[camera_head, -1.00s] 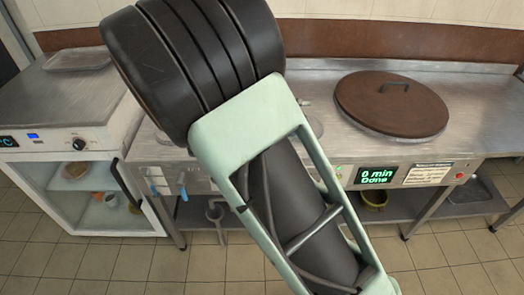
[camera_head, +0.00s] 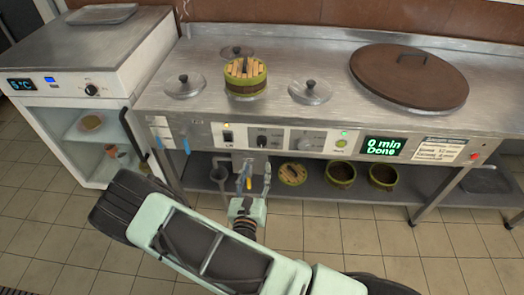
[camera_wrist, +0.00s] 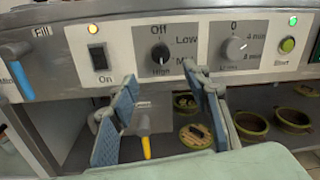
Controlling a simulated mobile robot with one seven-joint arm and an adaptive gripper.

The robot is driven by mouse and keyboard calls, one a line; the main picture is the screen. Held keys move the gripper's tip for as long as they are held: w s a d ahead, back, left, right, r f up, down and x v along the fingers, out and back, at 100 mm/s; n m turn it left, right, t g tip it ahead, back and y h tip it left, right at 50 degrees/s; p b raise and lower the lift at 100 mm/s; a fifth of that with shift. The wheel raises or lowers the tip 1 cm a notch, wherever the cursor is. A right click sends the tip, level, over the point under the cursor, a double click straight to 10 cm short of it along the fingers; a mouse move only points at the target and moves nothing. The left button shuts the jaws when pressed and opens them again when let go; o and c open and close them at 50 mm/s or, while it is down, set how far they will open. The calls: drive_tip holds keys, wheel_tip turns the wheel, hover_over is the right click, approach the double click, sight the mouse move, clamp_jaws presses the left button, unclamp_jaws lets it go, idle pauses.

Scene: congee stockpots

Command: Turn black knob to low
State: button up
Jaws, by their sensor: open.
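The knob also shows in the head view (camera_head: 262,141). My gripper (camera_head: 254,170) is open and empty, in front of and below the panel. In the wrist view my gripper (camera_wrist: 161,78) has blue-padded fingers left and right below the knob, apart from it.
Beside the knob are a black On switch (camera_wrist: 97,58) and a grey timer knob (camera_wrist: 234,48). A yellow-handled valve (camera_wrist: 145,142) hangs below. Glass lids (camera_head: 310,91) and a wooden steamer (camera_head: 244,78) stand on the counter. Another dark knob (camera_head: 91,90) is on the refrigerator.

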sight(261, 143)
drive_tip(key=w, duration=0.3)
drive_tip(key=w+b, duration=0.1)
drive_tip(key=w, duration=0.3)
drive_tip(key=w+d, duration=0.1)
drive_tip(key=w, duration=0.2)
drive_tip(key=shift+w+b, duration=0.3)
drive_tip(key=shift+r, duration=0.1)
drive_tip(key=c, duration=1.2)
